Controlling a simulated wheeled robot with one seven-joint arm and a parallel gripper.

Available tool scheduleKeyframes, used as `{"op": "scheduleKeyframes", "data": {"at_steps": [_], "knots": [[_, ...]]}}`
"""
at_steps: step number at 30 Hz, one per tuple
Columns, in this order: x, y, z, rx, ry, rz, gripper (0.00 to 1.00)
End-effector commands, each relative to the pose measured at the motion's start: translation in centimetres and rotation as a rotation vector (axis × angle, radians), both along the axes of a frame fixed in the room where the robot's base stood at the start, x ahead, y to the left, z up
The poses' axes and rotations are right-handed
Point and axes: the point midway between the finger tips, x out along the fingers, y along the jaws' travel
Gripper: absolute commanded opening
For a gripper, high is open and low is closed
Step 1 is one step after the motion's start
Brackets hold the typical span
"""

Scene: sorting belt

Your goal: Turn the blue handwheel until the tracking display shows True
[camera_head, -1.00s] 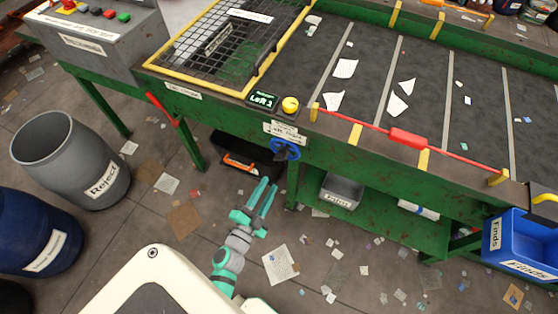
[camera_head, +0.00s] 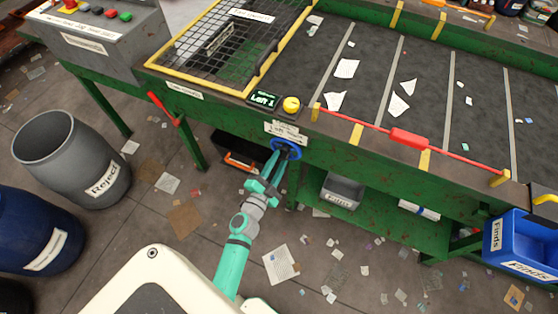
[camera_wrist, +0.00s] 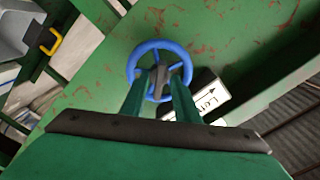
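The blue handwheel (camera_head: 288,147) is mounted on the green front beam of the belt, below a white label plate. In the wrist view the handwheel (camera_wrist: 160,70) faces me, with a dark hub. My gripper (camera_head: 279,158) is at the wheel, and its fingertips overlap the rim in the head view. In the wrist view my gripper (camera_wrist: 159,88) has its two fingers apart, one on each side of the hub; I cannot tell whether they touch it. The tracking display (camera_head: 264,98) shows green text that seems to read "Left 1".
A yellow button (camera_head: 291,104) sits right of the display. A grey bin (camera_head: 343,190) and an orange-handled black toolbox (camera_head: 240,160) lie beneath the belt. A red bar (camera_head: 410,138) runs along the belt edge. The grey Reject barrel (camera_head: 70,165) stands left.

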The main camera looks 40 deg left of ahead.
Motion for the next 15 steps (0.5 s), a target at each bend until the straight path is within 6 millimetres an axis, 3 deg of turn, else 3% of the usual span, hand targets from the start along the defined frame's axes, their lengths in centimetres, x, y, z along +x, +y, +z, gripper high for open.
{"op": "scheduleKeyframes", "data": {"at_steps": [13, 14, 15], "knots": [[0.72, 0.12, -0.01, 0.000, 0.000, 0.000, 0.28], [0.72, 0.14, -0.01, 0.000, 0.000, 0.000, 0.26], [0.71, 0.14, -0.02, 0.000, 0.000, 0.000, 0.16]]}}
